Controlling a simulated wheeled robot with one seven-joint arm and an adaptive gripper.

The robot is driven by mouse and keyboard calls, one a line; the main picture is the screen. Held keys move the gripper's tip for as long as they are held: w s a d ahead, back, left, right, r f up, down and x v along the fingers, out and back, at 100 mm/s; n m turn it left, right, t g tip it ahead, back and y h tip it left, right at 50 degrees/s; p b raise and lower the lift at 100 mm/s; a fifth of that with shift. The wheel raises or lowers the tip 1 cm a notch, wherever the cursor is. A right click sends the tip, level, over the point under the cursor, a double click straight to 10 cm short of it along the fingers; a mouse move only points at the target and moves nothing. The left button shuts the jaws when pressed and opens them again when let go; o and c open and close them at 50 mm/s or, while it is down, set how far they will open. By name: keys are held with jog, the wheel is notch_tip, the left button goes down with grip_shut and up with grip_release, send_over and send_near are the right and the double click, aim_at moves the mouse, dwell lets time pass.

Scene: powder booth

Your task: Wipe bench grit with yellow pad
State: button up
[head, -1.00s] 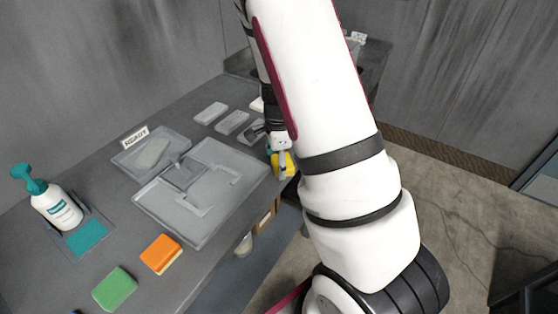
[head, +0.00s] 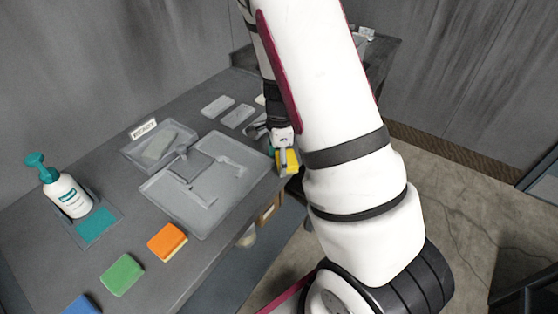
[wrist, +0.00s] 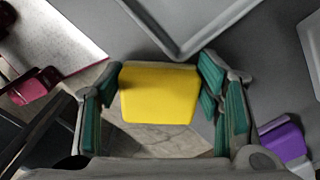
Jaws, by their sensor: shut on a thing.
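The yellow pad (head: 290,161) is held in my gripper (head: 285,154) at the bench's right-hand edge, just right of the large grey tray. In the wrist view the yellow pad (wrist: 158,93) sits between the teal-lined fingers, gripped from both sides. Pale floor shows beneath and below it, so the pad appears to be at or beyond the edge. I cannot tell whether it touches the bench. The grey bench top (head: 120,220) shows no grit that I can make out; my arm hides part of its far right end.
The large grey tray (head: 165,201) lies close to the gripper. Orange (head: 167,242), green (head: 122,275) and blue (head: 83,305) pads line the front edge. A pump bottle (head: 68,196) and a small tray labelled READY (head: 133,157) stand behind. A purple pad (wrist: 284,141) shows in the wrist view.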

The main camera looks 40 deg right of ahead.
jog(key=shift+w+d, duration=0.5)
jog(key=shift+w, duration=0.15)
jog(key=shift+d, duration=0.4)
jog(key=shift+r, duration=0.1)
notch_tip(320, 180, up, 2)
jog(key=shift+s+d+r+p, duration=0.1)
jog(key=shift+s+r+p, duration=0.05)
jog(key=shift+p, duration=0.4)
jog(key=shift+r+p, duration=0.9)
jog(key=shift+r, duration=0.9)
jog(key=shift+r+p, duration=0.65)
jog(key=shift+r, duration=0.85)
